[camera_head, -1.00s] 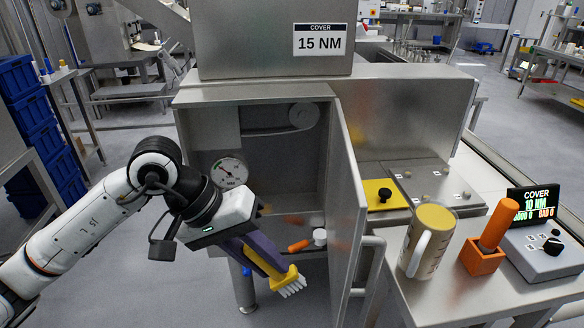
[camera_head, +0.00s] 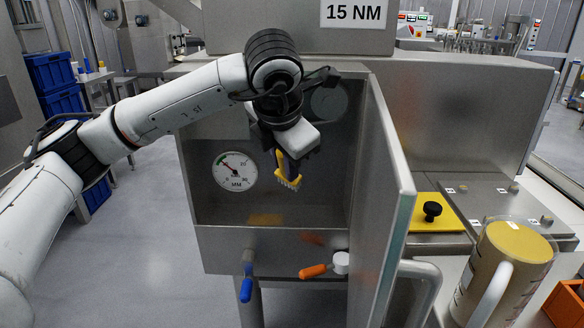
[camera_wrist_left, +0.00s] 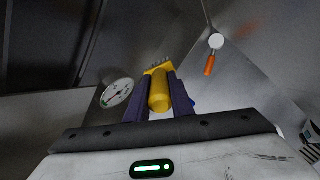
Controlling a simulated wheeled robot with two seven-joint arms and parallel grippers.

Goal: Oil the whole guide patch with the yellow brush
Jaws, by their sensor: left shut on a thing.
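The yellow brush (camera_head: 281,168) has pale bristles and hangs bristles-down inside the open steel cabinet. My left gripper (camera_head: 287,153) is shut on it. In the left wrist view the yellow brush handle (camera_wrist_left: 158,95) lies between the two dark purple fingers, bristles beyond their tips. The brush appears above the cabinet floor, apart from it. A dull yellow-orange patch (camera_head: 266,219) shows low in the cabinet; I cannot tell whether it is the guide patch or a reflection. My right gripper is not in view.
The cabinet door (camera_head: 385,190) stands open to the right of the arm. A round gauge (camera_head: 235,172) is on the left inside. An orange-handled lever (camera_head: 314,271) and a blue-handled one (camera_head: 247,286) sit below the opening. A jug (camera_head: 500,275) stands at lower right.

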